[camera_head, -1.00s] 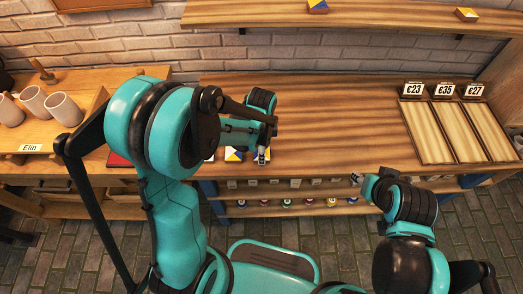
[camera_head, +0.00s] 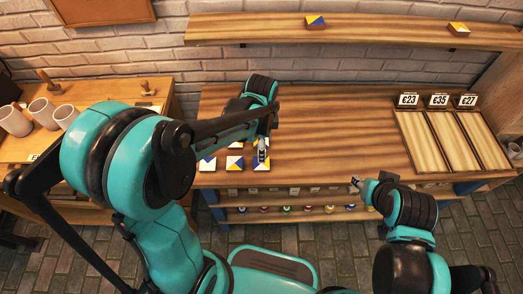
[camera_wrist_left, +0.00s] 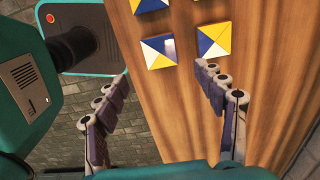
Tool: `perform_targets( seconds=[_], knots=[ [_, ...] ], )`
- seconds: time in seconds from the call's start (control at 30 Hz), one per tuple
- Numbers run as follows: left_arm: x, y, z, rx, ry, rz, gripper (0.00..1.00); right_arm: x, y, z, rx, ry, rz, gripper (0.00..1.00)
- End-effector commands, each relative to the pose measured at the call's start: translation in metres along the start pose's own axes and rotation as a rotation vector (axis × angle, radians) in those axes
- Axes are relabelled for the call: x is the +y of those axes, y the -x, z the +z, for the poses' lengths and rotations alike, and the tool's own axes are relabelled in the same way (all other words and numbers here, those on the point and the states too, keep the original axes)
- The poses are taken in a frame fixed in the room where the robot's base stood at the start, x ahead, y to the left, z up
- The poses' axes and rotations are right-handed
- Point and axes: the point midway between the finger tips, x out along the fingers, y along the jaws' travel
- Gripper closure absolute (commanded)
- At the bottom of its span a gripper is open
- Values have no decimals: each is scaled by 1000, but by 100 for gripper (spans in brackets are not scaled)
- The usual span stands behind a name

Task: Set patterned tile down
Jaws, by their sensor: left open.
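Several patterned tiles in blue, yellow and white lie at the front left of the wooden table. Another patterned tile (camera_head: 261,168) lies right under my left gripper (camera_head: 262,152). In the left wrist view, my left gripper (camera_wrist_left: 163,74) has its fingers spread wide with nothing between them. One patterned tile (camera_wrist_left: 158,52) lies flat just beyond the fingertips, and a second (camera_wrist_left: 213,40) is beside it. My right gripper (camera_head: 356,183) hangs by the table's front edge, too small to judge.
The table (camera_head: 330,130) is clear in its middle. A divided tray (camera_head: 428,140) with price signs stands at the right. Two tiles, one at the middle (camera_head: 315,21) and one at the right (camera_head: 459,28), rest on the wall shelf. Mugs (camera_head: 41,112) stand at the left.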

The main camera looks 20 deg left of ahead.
Motion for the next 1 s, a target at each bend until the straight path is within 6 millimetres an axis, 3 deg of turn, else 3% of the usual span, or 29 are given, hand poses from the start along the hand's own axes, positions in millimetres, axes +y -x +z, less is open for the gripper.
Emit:
perform_targets(
  seconds=[0.03,0.23,0.33,0.63,0.8,1.0],
  knots=[
    [0,10,0,0,0,0,30,0,4,-3,0,0,0,60],
    [2,26,2,4,19,-9,30,0,7,-5,0,0,0,60],
    [8,39,8,21,105,-47,30,0,7,-5,0,0,0,60],
    [50,92,45,217,693,-270,30,0,6,-4,0,0,0,60],
    [72,104,62,377,1006,-357,30,0,6,-4,0,0,0,60],
    [84,107,72,507,1209,-397,30,0,6,-4,0,0,0,60]
  ],
)
